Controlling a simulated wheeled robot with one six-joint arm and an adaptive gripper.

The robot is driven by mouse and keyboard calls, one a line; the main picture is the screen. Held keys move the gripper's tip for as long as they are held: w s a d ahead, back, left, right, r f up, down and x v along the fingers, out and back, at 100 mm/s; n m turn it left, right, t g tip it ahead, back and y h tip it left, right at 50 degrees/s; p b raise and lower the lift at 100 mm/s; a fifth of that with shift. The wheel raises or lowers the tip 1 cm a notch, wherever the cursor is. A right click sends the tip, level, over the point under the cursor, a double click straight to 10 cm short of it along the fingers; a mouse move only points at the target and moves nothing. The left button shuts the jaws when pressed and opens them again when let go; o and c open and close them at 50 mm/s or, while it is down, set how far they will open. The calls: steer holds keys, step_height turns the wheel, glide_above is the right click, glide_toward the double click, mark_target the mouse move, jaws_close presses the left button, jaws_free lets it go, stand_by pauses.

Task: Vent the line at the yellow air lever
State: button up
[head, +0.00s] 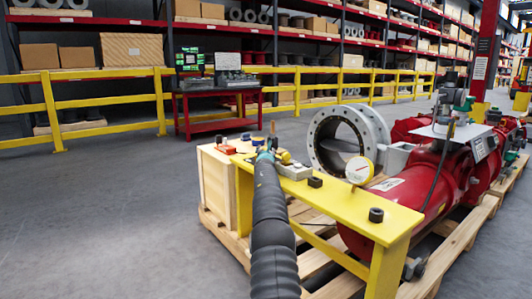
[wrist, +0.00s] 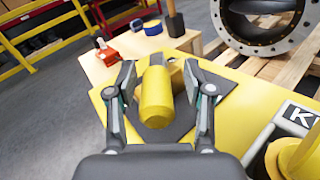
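The yellow air lever (wrist: 156,97) has a thick rounded yellow handle. In the wrist view it stands in the middle over a dark plate, and its far end is partly hidden behind the handle. My gripper (wrist: 159,66) is open, with one finger on each side of the handle and a narrow gap showing on both sides. In the head view my arm comes up from the bottom to my gripper (head: 266,156) at the far left end of the yellow bench, and a bit of the yellow lever (head: 285,157) shows just to its right.
The yellow bench (head: 350,203) carries a gauge (head: 359,170), a grey block (head: 295,171) and dark knobs. A red block (wrist: 102,54) and a blue round part (wrist: 153,27) lie on the wooden crate beyond. The red actuator (head: 400,200) and flanged ring (head: 340,140) stand right.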

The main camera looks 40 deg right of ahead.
steer(key=shift+w+a, duration=0.2)
